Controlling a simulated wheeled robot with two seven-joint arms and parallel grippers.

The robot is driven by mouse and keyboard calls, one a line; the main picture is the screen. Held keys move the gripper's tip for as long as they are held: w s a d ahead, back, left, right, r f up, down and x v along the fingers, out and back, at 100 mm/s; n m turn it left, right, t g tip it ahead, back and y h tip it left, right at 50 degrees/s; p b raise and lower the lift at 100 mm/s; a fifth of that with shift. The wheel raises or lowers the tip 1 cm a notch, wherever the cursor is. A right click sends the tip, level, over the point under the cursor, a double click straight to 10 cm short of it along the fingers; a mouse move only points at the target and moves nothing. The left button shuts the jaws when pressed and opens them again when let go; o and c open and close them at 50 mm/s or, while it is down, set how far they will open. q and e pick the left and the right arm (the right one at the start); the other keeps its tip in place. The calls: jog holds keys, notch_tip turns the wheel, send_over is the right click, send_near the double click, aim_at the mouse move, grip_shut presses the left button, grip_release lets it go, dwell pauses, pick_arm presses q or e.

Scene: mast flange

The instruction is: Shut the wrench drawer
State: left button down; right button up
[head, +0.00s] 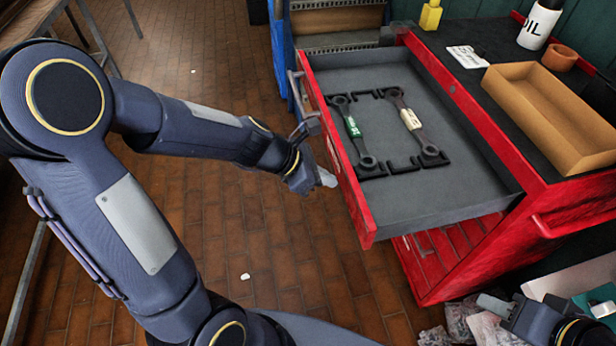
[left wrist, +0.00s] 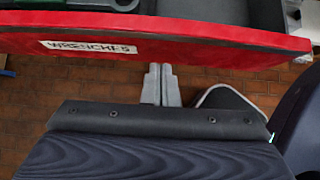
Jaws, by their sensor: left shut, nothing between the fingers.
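The wrench drawer (head: 440,195) stands pulled out of the red cabinet (head: 480,125) in the head view. Two wrenches, one with a green label (head: 353,128) and one with a pale label (head: 412,120), lie in a dark holder inside it. In the left wrist view the red drawer front (left wrist: 200,45) carries a white label reading "WRENCHES" (left wrist: 90,48). My left gripper (head: 328,178) is shut and empty, in front of the drawer's outer face; its fingertips (left wrist: 160,70) are close to the face, contact unclear. My right gripper (head: 495,303) is at the lower right, its finger state unclear.
On the cabinet top are a tan open box (head: 545,110), an oil bottle (head: 540,22), a small brown pot (head: 561,57) and a white card (head: 467,56). A yellow bottle (head: 430,15) stands behind. Crumpled items (head: 470,322) lie by the right gripper. The brick floor (head: 265,235) before the drawer is mostly clear.

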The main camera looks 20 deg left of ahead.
pick_arm(q)
jog(key=shift+w+d, duration=0.25)
jog(key=shift+d, duration=0.2)
pick_arm(e)
jog(key=shift+r, duration=0.1)
